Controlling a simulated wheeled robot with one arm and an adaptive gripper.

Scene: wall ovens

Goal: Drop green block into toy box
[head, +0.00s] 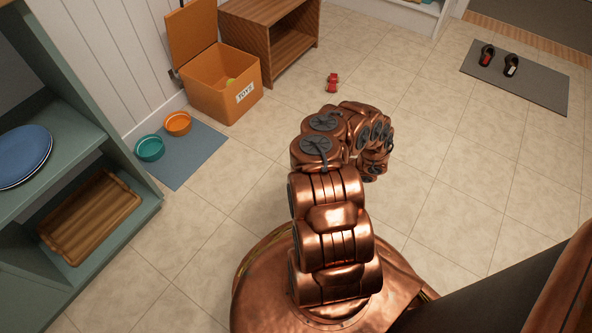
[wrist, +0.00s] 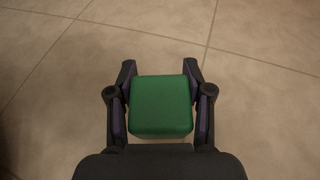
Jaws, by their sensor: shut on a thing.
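The green block (wrist: 161,105) sits between the two fingers of my gripper (wrist: 160,100) in the wrist view, with bare tile floor beyond it. My gripper is shut on the block. In the head view my copper arm hides the gripper and the block. The orange toy box (head: 207,98), labelled "TOYS", stands against the wall at the upper left of the head view. Its lid (head: 191,33) is open and leans back. A small yellow-green thing shows inside the box. My arm is apart from the box, to its right and nearer.
A wooden shelf unit (head: 270,38) stands right beside the box. A blue mat (head: 190,158) with a teal bowl (head: 149,148) and an orange bowl (head: 177,123) lies in front. A small red toy (head: 332,83) is on the floor. A grey mat (head: 516,77) holds shoes. Tile between is clear.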

